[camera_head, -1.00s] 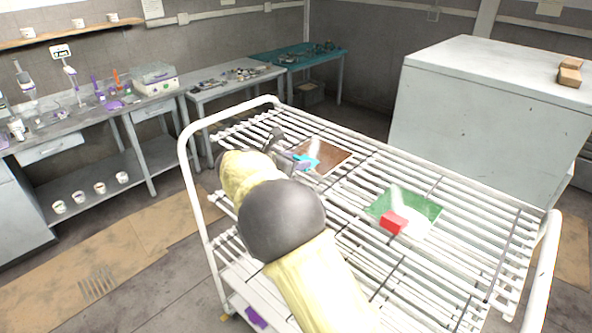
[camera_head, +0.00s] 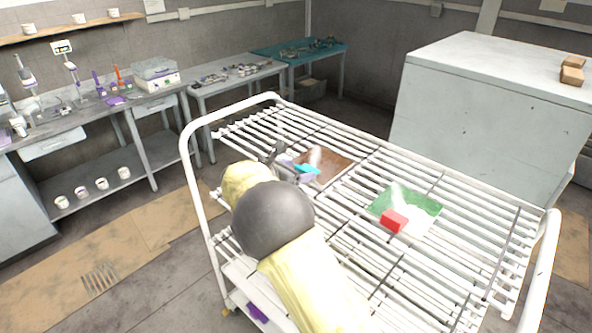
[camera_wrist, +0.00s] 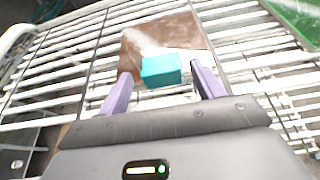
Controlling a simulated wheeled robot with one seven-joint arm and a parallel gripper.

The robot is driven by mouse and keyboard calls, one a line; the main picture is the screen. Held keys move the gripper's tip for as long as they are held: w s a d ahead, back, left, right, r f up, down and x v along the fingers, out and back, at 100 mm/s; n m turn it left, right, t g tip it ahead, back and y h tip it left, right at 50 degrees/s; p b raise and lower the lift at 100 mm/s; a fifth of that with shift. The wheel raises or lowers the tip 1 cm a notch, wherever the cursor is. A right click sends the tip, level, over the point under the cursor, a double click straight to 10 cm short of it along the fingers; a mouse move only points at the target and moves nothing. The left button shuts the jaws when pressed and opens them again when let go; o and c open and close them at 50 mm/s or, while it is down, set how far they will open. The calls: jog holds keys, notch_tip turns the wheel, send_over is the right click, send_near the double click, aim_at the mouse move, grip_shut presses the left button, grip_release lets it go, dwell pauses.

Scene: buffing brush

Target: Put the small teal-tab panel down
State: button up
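The small panel (camera_head: 331,168) is brown with a pale smear and a teal tab (camera_head: 308,168). It appears to lie flat on the white wire rack (camera_head: 400,278), toward the rack's far left. My gripper (camera_head: 298,170) is at the tab, partly hidden by my arm. In the wrist view, the teal tab (camera_wrist: 161,70) sits between the two purple fingers of my gripper (camera_wrist: 162,80), with a narrow gap on each side. The fingers look open. The brown panel (camera_wrist: 165,36) extends beyond the tab. Contact under the panel cannot be seen clearly.
A green panel (camera_head: 382,203) with a red tab (camera_head: 394,221) lies on the rack to the right. The rack has a raised white tube rail (camera_head: 188,150) at the left. A large grey cabinet (camera_head: 490,125) stands behind right. Bare slats surround both panels.

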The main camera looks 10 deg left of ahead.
jog(key=shift+w+d, duration=0.1)
jog(key=shift+r, duration=0.3)
jog(key=shift+s+a, duration=0.2)
jog(key=shift+s, duration=0.25)
jog(key=b+v, duration=0.4)
jog(key=v, duration=0.7)
jog(key=shift+s+a+r, duration=0.1)
jog(key=shift+a, duration=0.05)
